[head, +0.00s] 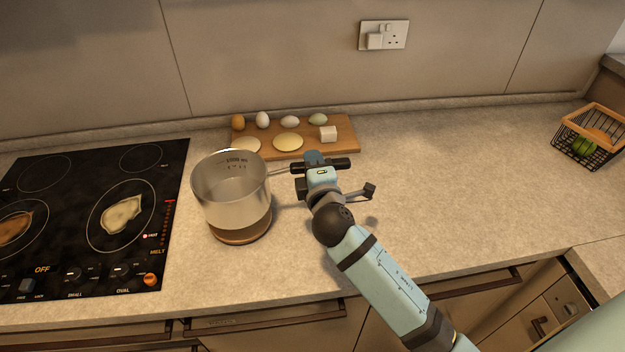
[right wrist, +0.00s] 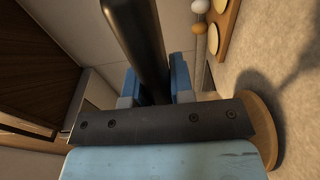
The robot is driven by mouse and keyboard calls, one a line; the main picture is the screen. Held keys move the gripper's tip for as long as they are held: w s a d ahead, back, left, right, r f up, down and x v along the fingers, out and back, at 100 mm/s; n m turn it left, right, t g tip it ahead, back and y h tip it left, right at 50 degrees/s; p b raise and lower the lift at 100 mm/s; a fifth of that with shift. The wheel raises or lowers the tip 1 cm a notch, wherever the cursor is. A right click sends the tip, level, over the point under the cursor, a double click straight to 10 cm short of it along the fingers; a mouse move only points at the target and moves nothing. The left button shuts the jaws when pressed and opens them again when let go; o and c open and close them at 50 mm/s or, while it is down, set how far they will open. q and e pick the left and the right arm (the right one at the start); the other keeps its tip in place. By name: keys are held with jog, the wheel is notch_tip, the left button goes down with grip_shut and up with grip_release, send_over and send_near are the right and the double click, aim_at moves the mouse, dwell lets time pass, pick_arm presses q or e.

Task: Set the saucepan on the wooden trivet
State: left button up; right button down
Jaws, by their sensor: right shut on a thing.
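The steel saucepan (head: 231,187) is upright and left of my right gripper in the head view. Its handle (head: 284,171) points right, and my right gripper (head: 318,166) is shut on it. In the right wrist view the dark handle (right wrist: 140,45) passes between the fingers (right wrist: 154,85). The round wooden trivet (head: 240,236) shows as a brown edge under the saucepan, mostly hidden by it. Part of the trivet also shows in the right wrist view (right wrist: 264,125). I cannot tell whether the pan's base touches it. My left gripper is not in view.
A black hob (head: 85,215) lies left of the saucepan. A wooden board (head: 345,135) with eggs, pale discs and a white cube is behind it. A wire basket (head: 590,137) stands at the far right. The counter (head: 455,170) between gripper and basket is clear.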

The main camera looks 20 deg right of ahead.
notch_tip(320, 180, down, 4)
jog(key=shift+f+b, duration=0.1)
jog(key=shift+b, duration=0.3)
jog(key=shift+f, duration=0.15)
jog(key=c, duration=1)
grip_release()
jog(key=shift+s, duration=0.1)
